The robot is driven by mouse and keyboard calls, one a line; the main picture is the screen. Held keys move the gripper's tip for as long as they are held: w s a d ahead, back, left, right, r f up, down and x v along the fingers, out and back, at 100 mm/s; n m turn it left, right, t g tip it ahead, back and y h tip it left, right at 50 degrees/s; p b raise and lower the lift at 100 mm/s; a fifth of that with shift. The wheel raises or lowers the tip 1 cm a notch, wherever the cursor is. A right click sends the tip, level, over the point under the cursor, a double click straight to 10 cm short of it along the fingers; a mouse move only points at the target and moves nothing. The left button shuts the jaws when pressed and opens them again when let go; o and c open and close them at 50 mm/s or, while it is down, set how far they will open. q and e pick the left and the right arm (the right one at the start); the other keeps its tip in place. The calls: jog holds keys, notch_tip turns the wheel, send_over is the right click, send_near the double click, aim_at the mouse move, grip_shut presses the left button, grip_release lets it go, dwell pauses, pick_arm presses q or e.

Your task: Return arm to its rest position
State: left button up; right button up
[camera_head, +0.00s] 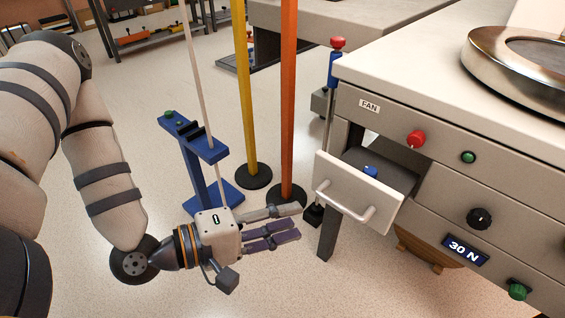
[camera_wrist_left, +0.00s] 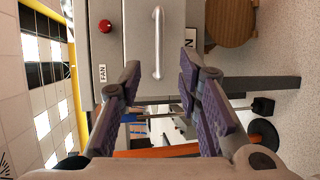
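My left gripper (camera_head: 298,222) is at the middle bottom of the head view, left of an open drawer (camera_head: 362,190). Its fingers are spread apart with nothing between them. The fingertips point at the drawer front and look clear of its bar handle (camera_head: 344,211). In the left wrist view my left gripper (camera_wrist_left: 158,70) shows both purple-padded fingers apart, with the handle (camera_wrist_left: 158,42) ahead between them. My left arm (camera_head: 108,185) reaches down from the left, bent at the elbow. My right gripper is in neither view.
The cabinet (camera_head: 445,95) has a red knob (camera_head: 416,139) and a "30 N" display (camera_head: 465,250). A blue item (camera_head: 370,172) lies in the drawer. A blue stand (camera_head: 195,140), yellow pole (camera_head: 245,95) and orange pole (camera_head: 288,100) stand close behind the gripper. Open floor lies farther back.

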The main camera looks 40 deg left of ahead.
pick_arm(q)
jog(key=shift+s+a, duration=0.1)
jog(key=shift+s, duration=0.15)
jog(key=s+d+f+m+g+y, duration=0.25)
jog(key=s+f+m+g, duration=0.65)
jog(key=s+f, duration=0.85)
jog(key=s+a+f+m+g+y, duration=0.2)
jog(key=s+m+g+y, duration=0.2)
jog(key=s+g, duration=1.3)
jog(key=w+r+t+p, duration=0.2)
jog(key=r+t+p, duration=0.2)
jog(key=r+p, duration=0.4)
jog(key=w+r+t+p, duration=0.3)
jog(key=r+t+p, duration=0.2)
jog(key=r+p, duration=0.4)
jog(key=shift+a+m, duration=0.3)
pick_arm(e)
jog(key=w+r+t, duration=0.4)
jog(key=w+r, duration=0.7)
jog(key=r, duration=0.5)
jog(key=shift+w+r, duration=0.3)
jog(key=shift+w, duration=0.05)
